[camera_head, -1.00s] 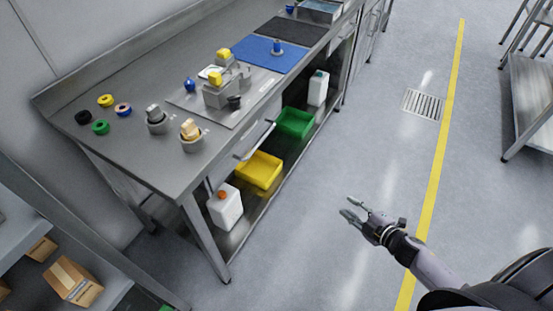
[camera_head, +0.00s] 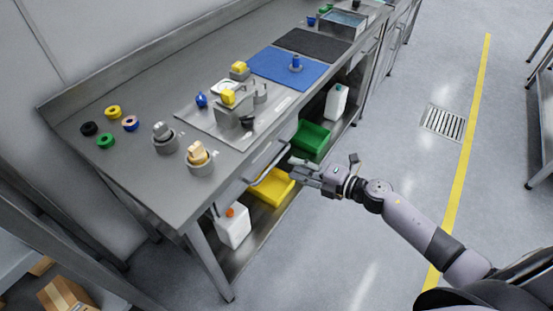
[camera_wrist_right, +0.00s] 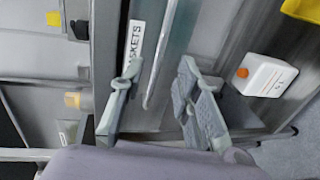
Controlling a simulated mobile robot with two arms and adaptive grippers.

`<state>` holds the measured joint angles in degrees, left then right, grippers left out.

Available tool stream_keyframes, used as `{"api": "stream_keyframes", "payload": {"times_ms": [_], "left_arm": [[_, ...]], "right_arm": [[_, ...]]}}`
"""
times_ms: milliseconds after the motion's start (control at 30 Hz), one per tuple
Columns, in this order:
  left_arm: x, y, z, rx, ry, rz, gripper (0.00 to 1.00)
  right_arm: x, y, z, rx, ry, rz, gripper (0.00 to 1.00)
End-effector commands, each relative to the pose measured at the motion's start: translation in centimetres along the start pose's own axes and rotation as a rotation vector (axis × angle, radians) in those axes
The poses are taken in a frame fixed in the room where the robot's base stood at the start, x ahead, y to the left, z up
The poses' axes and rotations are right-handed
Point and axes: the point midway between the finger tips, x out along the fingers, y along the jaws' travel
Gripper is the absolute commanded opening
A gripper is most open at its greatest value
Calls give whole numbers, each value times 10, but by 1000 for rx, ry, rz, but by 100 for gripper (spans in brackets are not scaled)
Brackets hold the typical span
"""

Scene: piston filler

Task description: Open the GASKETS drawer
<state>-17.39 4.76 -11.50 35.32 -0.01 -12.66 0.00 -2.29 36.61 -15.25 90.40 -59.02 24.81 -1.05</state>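The drawer (camera_head: 258,163) is under the steel workbench top and looks shut. In the right wrist view its label (camera_wrist_right: 134,45) shows the letters "SKETS", with the start hidden. The drawer's long bar handle (camera_head: 268,166) also shows in the right wrist view (camera_wrist_right: 162,55). My left gripper is not in view.
The workbench (camera_head: 130,160) carries a fixture, several coloured rings and a blue mat (camera_head: 280,72). Below are a yellow bin (camera_head: 275,190), a green bin (camera_head: 310,138) and white jugs (camera_head: 234,230).

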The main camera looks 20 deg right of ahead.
Motion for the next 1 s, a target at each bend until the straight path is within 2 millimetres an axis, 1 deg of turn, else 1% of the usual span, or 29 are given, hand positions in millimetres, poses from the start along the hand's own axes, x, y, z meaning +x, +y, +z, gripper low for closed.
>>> {"api": "stream_keyframes", "payload": {"times_ms": [33,200,300,400,533,800,1000], "left_arm": [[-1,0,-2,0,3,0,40],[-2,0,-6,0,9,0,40],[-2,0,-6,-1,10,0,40],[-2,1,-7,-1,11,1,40],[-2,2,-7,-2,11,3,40],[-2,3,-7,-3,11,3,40],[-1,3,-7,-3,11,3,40]], "right_arm": [[12,2,0,0,-1,4,30],[46,1,0,2,0,3,30],[61,0,0,3,-1,2,30],[71,0,0,1,-1,0,30],[78,0,0,1,0,0,30],[79,-1,0,1,0,-1,30],[78,-1,0,1,0,-1,17]]}}
